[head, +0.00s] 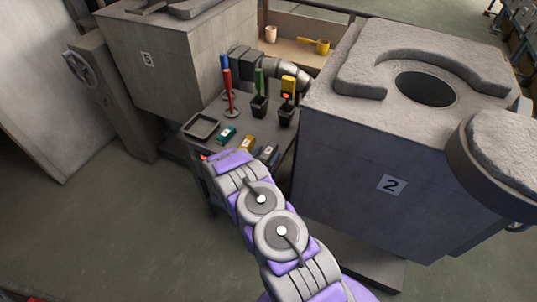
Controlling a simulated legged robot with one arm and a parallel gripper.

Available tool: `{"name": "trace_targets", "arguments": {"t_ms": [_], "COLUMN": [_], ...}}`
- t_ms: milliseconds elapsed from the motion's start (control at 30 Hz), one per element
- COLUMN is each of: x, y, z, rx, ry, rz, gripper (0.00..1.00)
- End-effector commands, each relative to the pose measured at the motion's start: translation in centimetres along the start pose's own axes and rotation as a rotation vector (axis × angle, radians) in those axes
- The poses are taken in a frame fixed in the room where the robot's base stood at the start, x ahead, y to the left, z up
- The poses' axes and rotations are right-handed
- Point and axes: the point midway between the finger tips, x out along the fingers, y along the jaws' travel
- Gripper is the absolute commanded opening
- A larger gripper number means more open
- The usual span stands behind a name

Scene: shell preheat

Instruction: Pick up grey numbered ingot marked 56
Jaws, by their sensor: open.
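A small grey ingot (269,152) with a pale label lies near the front right of the small grey table (195,148), between the furnaces. Its number is too small to read. A yellow ingot (247,143) and a teal ingot (227,135) lie in a row to its left. My purple and grey arm reaches up from the bottom of the head view. My gripper (228,160) is at the table's front edge, left of the grey ingot and apart from it in the picture. It is open; its fingertips are hard to make out and nothing shows held.
Furnace 2 (390,185) stands close on the right, and furnace 5 (148,60) at the back left. Open floor lies at lower left.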

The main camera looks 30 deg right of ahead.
Motion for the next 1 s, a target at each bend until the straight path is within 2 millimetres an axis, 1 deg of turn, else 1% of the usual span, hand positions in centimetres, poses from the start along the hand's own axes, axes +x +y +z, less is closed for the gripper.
{"name": "trace_targets", "arguments": {"t_ms": [33,100,200,467,567,1000], "x": [0.7,1.5,2.2,2.4,2.5,2.5], "y": [0.1,-0.1,-0.2,-0.3,-0.2,-0.2], "z": [0.1,0.0,-0.1,-0.2,-0.1,-0.1], "rx": [0.002,0.001,-0.001,-0.003,-0.003,-0.003], "ry": [0.002,0.004,0.006,0.005,0.004,0.003], "rz": [0.002,0.002,-0.001,-0.002,-0.002,-0.001], "gripper": [0.73,0.73,0.73,0.73,0.65,0.23]}}
